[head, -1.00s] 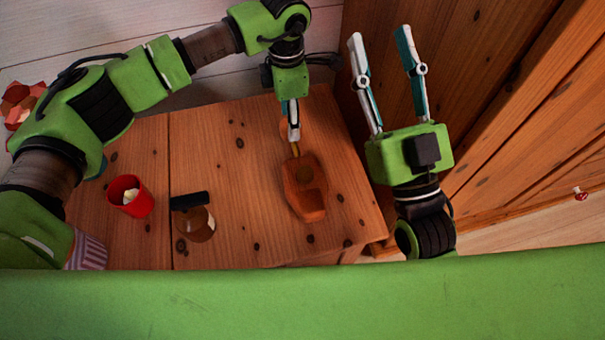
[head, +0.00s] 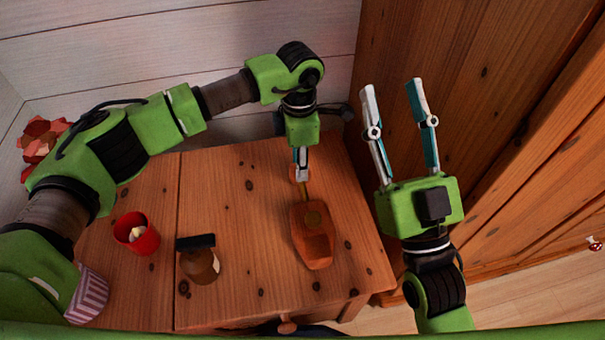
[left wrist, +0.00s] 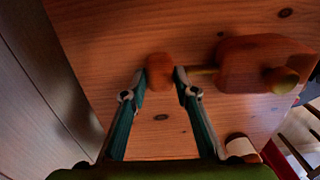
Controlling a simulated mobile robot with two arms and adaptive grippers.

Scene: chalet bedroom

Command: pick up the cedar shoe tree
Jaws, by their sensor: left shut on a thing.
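The cedar shoe tree (head: 313,238) is orange-brown, with a large front block, a thin rod and a small heel block. It is over the right part of the wooden table top, heel block toward the wall. My left gripper (head: 300,166) comes from above and is shut on the heel block. In the left wrist view the heel block (left wrist: 160,71) sits between the two fingertips, with the front block (left wrist: 250,62) to its right. I cannot tell whether the shoe tree touches the table. My right gripper (head: 390,86) is open and empty, right of the table.
On the table (head: 235,200) stand a red cup (head: 136,235) with something pale inside, a brown round item with a black top (head: 198,262), and a striped item (head: 88,295). A wooden panelled front (head: 480,120) rises on the right. The table's middle is clear.

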